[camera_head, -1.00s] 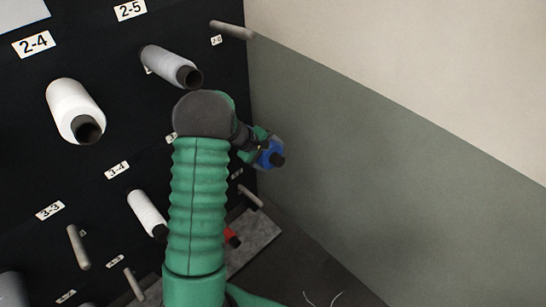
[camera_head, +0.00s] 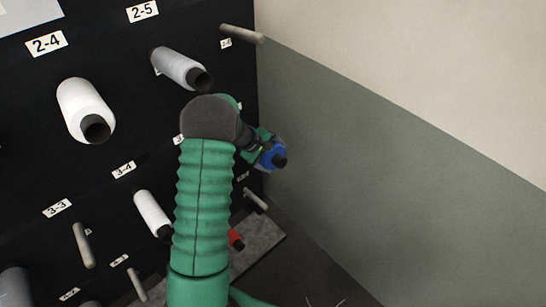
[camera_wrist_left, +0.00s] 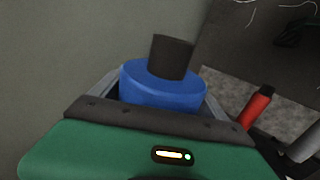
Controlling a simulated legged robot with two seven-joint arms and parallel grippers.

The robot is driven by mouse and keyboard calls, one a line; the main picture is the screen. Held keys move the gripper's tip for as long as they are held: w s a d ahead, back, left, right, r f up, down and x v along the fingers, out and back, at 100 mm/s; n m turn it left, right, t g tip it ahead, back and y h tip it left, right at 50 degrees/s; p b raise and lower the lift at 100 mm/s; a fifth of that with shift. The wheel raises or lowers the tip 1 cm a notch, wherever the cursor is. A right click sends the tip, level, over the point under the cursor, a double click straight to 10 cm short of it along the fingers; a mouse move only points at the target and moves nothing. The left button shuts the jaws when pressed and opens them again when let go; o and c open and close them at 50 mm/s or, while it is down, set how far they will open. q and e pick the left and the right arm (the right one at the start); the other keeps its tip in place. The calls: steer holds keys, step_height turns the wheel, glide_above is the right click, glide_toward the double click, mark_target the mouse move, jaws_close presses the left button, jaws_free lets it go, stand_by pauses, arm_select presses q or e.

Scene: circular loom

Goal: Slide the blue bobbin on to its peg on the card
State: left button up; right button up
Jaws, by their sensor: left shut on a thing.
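The blue bobbin (camera_head: 273,156) has a dark core and is held at the end of my left arm, close to the right edge of the black card (camera_head: 130,100). My left gripper (camera_head: 262,150) is shut on it. In the left wrist view the blue bobbin (camera_wrist_left: 163,88) sits between the jaws, its dark core end sticking out. Bare grey pegs show on the card at the top right (camera_head: 242,33), at the lower right (camera_head: 256,200) and at the lower left (camera_head: 83,245). Part of the card is hidden behind my arm. My right gripper is not in view.
White and grey bobbins sit on other pegs, such as a white one (camera_head: 85,110) and a grey one (camera_head: 181,69). A red bobbin (camera_head: 236,239) is low beside my arm, and also shows in the left wrist view (camera_wrist_left: 256,107). A wall (camera_head: 400,170) stands at the right.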

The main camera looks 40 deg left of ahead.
arm_select(q)
steer(key=shift+w+a, duration=0.1)
steer(key=shift+a, duration=0.2)
steer(key=o, duration=1.9)
steer(key=shift+d, duration=0.1)
